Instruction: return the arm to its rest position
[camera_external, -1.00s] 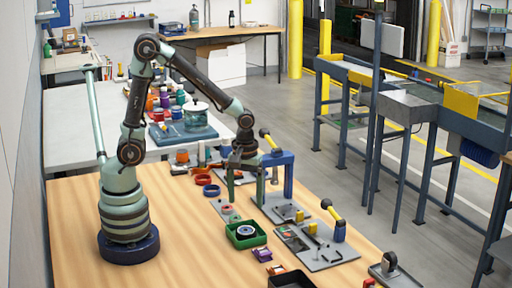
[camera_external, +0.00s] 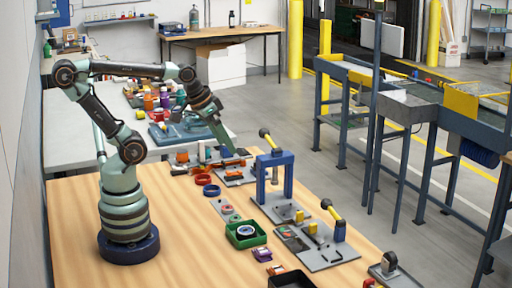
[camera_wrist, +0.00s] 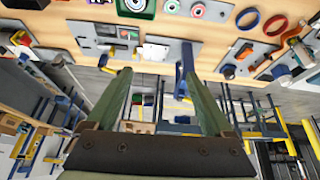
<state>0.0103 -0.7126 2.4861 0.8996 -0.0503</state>
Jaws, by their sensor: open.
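My gripper (camera_external: 228,145) is raised above the back part of the wooden workbench (camera_external: 172,208), tilted down and to the right in the external view. It is empty. In the wrist view its two green fingers (camera_wrist: 154,75) are spread apart with nothing between them. My arm is bent, with the upper part leaning back to the left and the forearm nearly level. A blue press frame (camera_external: 273,160) with a yellow-tipped handle stands to the right of the gripper. Whether the fingertips touch anything below is hard to tell.
A green bin (camera_external: 246,234), a blue ring (camera_external: 211,190) and a red ring (camera_external: 203,179) lie on the bench. A plate with a yellow-handled clamp (camera_external: 338,226) stands at the right. Bottles and jars crowd the pale table behind. The bench's left front is clear.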

